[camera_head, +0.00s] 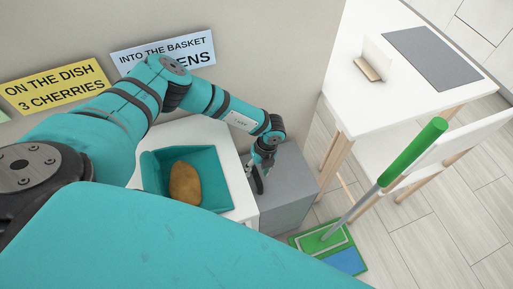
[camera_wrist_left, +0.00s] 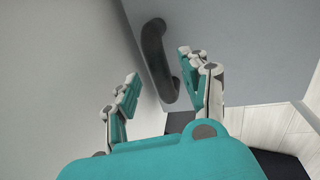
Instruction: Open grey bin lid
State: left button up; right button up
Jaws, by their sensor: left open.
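The grey bin (camera_head: 291,178) is a box standing on the floor at the right side of a white cabinet, in the middle of the head view. Its top looks shut. My left gripper (camera_head: 258,184) is over the bin's left part, pointing down. In the left wrist view a dark curved handle (camera_wrist_left: 153,52) stands out from a grey surface (camera_wrist_left: 210,25). My left gripper's open fingers (camera_wrist_left: 158,68) are on either side of the handle's line, with the handle beyond the tips or between them; I cannot tell contact. My right gripper is not in view.
A teal open basket (camera_head: 222,190) with a brown potato-like item (camera_head: 185,184) sits on the white cabinet (camera_head: 239,192). A white table (camera_head: 372,98) and chair (camera_head: 450,150) are beyond. A wall is behind.

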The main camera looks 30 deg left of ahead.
pick_arm(q)
jog(key=shift+s+a+f, duration=0.1)
jog(key=shift+f, duration=0.65)
grip_shut()
